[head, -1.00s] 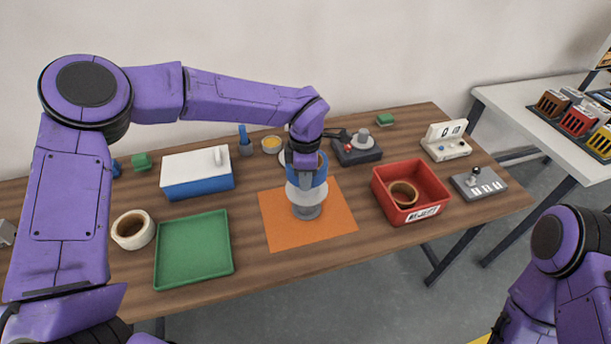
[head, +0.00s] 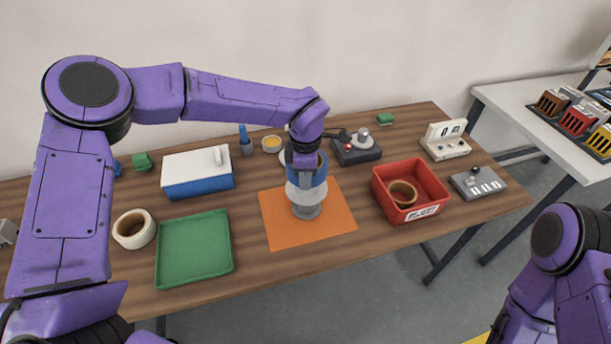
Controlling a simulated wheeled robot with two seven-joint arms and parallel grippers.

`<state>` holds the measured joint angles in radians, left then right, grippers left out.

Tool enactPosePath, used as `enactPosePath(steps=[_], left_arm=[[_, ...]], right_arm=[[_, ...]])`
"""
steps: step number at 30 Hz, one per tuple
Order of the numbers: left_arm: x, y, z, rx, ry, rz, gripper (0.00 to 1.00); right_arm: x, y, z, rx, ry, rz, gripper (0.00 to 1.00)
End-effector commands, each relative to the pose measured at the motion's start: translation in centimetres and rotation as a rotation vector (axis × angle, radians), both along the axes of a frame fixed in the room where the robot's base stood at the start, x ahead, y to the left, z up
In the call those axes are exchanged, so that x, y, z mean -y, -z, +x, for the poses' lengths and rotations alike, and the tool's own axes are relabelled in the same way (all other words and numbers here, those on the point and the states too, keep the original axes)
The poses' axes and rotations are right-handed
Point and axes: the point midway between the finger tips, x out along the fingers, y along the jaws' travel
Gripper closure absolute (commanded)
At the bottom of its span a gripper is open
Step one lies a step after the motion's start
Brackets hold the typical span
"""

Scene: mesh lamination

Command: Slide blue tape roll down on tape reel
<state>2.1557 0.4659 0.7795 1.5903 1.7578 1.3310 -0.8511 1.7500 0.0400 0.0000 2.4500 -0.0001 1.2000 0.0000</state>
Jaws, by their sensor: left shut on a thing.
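The blue tape roll (head: 319,174) is around the top of the grey tape reel (head: 306,196), above its wide light disc. The reel stands upright on the orange mat (head: 277,228). My left gripper (head: 304,172) reaches down from above and is shut on the blue tape roll's near side. Its fingertips are partly hidden against the roll. Whether the roll touches the disc I cannot tell. My right arm shows at the lower right, but its gripper is out of view.
A green tray (head: 195,250) and a white tape roll (head: 133,230) lie to the left. A blue and white box (head: 198,173) stands behind them. A red bin (head: 436,181) holding a brown roll (head: 402,192) is to the right. A dark device (head: 357,153) stands behind the mat.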

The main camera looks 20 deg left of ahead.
Motion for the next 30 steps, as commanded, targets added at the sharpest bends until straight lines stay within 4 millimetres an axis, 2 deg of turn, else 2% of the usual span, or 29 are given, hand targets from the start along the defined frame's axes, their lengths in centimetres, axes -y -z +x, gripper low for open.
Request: enactPosePath(steps=[7,30], left_arm=[[0.0,-0.1,0.0,0.000,-0.001,-0.001,1.00],[0.0,1.4,0.0,0.000,0.000,-0.001,1.00]], right_arm=[[0.0,-0.7,0.0,0.000,0.000,0.000,0.38],[0.0,0.1,0.0,0.000,0.000,0.000,0.38]])
